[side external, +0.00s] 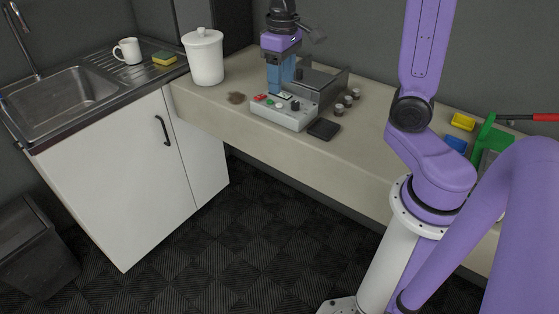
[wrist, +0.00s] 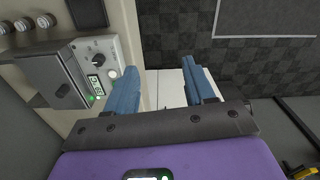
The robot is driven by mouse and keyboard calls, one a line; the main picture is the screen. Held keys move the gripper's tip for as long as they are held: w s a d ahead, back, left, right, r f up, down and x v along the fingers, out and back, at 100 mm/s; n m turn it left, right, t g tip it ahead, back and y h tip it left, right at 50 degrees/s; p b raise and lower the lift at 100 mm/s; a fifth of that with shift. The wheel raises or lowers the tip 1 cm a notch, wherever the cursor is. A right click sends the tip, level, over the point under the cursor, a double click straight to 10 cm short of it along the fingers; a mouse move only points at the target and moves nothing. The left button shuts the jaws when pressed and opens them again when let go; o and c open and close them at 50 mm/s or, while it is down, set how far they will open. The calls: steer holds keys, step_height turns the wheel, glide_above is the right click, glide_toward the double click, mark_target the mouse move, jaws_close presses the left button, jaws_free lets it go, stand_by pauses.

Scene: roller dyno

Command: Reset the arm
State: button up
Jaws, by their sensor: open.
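My gripper (side external: 281,90) has blue fingers and hangs pointing down over the counter, in front of the dyno machine (side external: 322,82) in the side view. In the wrist view my gripper (wrist: 168,88) is open, with two blue fingers apart and nothing between them. The machine's white control box (side external: 284,114) has red and green buttons and a dark knob. In the wrist view the control box (wrist: 112,52) lies left of the fingers, with a lit green display. Whether the fingers touch the box cannot be told.
Several small grey cylinders (side external: 347,100) stand right of the machine. A dark flat pad (side external: 323,129) lies before it. A green item (side external: 487,132) and yellow block (side external: 463,122) are right.

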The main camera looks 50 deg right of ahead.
steer(key=s+a+f+n, duration=0.2)
steer(key=s+n, duration=0.3)
steer(key=s, duration=0.6)
steer(key=s+a+f+n, duration=0.3)
steer(key=s+a+n, duration=0.2)
steer(key=s, duration=0.6)
steer(key=shift+s+a+n, duration=0.2)
steer(key=shift+s+n, duration=0.1)
steer(key=shift+n, duration=0.3)
